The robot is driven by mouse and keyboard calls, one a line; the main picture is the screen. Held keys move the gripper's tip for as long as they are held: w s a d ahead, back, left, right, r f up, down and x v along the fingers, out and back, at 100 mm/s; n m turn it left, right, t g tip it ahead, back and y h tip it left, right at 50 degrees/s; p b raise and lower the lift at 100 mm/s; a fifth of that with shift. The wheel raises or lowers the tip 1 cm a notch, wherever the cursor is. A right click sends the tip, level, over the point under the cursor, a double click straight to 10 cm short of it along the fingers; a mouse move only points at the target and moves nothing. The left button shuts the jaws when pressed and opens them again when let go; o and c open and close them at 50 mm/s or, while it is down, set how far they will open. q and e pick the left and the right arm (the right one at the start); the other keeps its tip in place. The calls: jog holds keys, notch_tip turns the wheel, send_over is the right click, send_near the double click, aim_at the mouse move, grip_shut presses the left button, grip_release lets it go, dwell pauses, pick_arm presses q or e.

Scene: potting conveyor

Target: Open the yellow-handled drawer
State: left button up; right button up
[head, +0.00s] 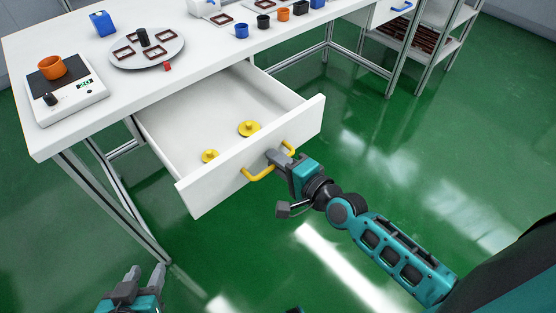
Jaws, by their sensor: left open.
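The white drawer (196,192) under the table is pulled well out, with its inside showing. Its yellow handle (259,174) is on the front panel. My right gripper (276,159) is at the middle of the handle and appears shut on it; its fingers hide that part of the bar. My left gripper (146,274) is open and empty at the bottom left, low and apart from the drawer.
The white table (195,80) above carries a scale (68,97) with an orange pot (52,67), a round grey plate (146,58) and several small pots. A blue-handled drawer (385,12) is at the back right. The green floor in front is clear.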

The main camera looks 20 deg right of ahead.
jog(key=shift+o, duration=1.1)
jog(key=shift+s, duration=0.1)
pick_arm(q)
jog(key=shift+s+a+p, duration=0.15)
jog(key=shift+a+p, duration=0.05)
jog(key=shift+p, duration=0.25)
pick_arm(e)
jog(key=v, duration=1.2)
jog(key=shift+s, duration=0.35)
pick_arm(q)
jog(key=shift+r, duration=0.2)
pick_arm(e)
jog(key=shift+d+r, duration=0.1)
pick_arm(q)
jog(key=shift+r, duration=0.1)
